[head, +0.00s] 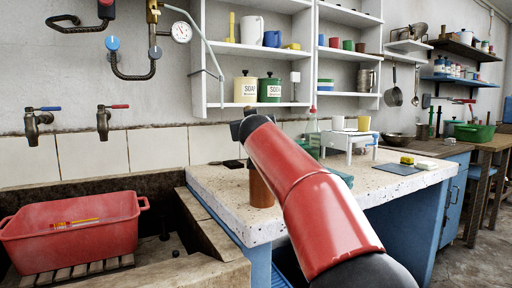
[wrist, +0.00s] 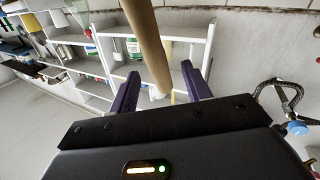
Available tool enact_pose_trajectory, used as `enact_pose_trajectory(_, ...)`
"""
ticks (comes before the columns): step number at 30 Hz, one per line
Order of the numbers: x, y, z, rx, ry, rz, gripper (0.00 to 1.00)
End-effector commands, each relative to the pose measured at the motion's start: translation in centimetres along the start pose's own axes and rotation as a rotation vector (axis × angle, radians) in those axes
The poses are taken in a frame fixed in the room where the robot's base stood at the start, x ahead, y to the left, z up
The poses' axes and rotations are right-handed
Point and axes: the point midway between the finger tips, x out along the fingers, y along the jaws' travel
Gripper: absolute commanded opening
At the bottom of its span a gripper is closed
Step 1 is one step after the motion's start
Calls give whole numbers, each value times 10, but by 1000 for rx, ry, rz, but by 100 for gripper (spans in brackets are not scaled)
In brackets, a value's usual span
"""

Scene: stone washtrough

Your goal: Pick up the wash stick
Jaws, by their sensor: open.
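A tan wooden stick (wrist: 148,40), which I take to be the wash stick, runs from the top edge of the wrist view down between my fingers. My gripper (wrist: 160,70) is open, its two purple fingers on either side of the stick with visible gaps. I cannot tell how deep the stick lies between them. In the head view only a dark part of my gripper (head: 243,125) shows beyond my red arm, and I cannot make out the stick there.
A brown cylinder (head: 260,188) stands on the speckled counter (head: 225,185), partly behind my arm. A red tub (head: 70,235) sits in the stone trough at left. A small white stand (head: 350,140) is on the counter at right. Shelves (head: 225,50) and taps (head: 104,120) line the wall.

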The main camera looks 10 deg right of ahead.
Motion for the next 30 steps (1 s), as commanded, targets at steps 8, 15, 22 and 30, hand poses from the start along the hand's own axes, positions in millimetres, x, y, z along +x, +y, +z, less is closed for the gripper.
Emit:
enact_pose_trajectory(8, 34, 2, 0, 0, -2, 1, 48)
enact_pose_trajectory(15, 34, 2, 1, -1, -1, 1, 48)
enact_pose_trajectory(22, 34, 2, 1, -1, -2, 1, 18)
enact_pose_trajectory(30, 34, 2, 1, -1, -1, 1, 0)
